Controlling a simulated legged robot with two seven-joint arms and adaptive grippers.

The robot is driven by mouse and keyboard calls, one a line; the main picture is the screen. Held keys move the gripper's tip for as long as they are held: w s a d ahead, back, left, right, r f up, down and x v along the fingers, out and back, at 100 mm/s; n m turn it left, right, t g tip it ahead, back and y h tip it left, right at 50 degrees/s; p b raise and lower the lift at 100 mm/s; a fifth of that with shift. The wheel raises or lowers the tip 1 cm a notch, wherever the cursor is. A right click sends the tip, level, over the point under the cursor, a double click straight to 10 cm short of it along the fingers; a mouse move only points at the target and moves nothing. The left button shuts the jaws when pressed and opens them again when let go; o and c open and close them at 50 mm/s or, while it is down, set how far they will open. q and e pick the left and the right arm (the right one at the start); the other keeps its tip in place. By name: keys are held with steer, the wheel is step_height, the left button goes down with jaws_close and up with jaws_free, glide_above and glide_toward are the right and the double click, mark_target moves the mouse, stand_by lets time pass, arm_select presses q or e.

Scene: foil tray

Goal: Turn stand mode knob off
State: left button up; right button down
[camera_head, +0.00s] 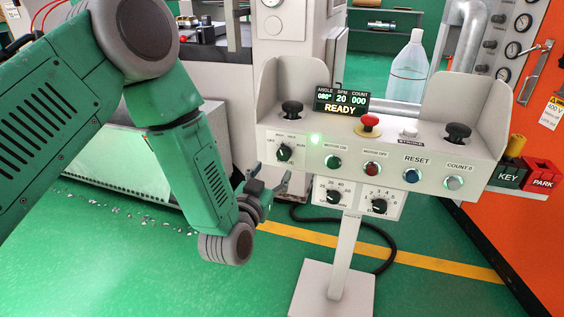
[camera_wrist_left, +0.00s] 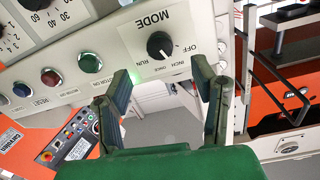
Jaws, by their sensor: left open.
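The black mode knob (camera_head: 284,152) sits at the left end of the white control panel's front (camera_head: 385,161). In the left wrist view, the mode knob (camera_wrist_left: 160,45) shows upside down on its MODE plate, with OFF, INCH, ONCE and RUN around it. Its white mark seems to point toward the INCH side; the exact position is hard to tell. My left gripper (camera_head: 269,179) is open and empty, just below and left of the knob. In the wrist view, the left gripper's fingers (camera_wrist_left: 162,78) are spread below the knob, not touching it. My right gripper is out of view.
Green, red, blue and grey buttons line the panel right of the knob. Two smaller dials (camera_head: 334,196) hang below it. A red emergency button (camera_head: 369,124) and black palm buttons stand on top. The display (camera_head: 341,101) reads READY. The pedestal (camera_head: 342,250) stands on open green floor.

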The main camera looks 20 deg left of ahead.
mark_target(283, 157)
arm_select(q)
steer(key=w+b, duration=0.1)
steer(key=w, duration=0.6)
steer(key=shift+w+d, duration=0.15)
steer(key=c, duration=1.1)
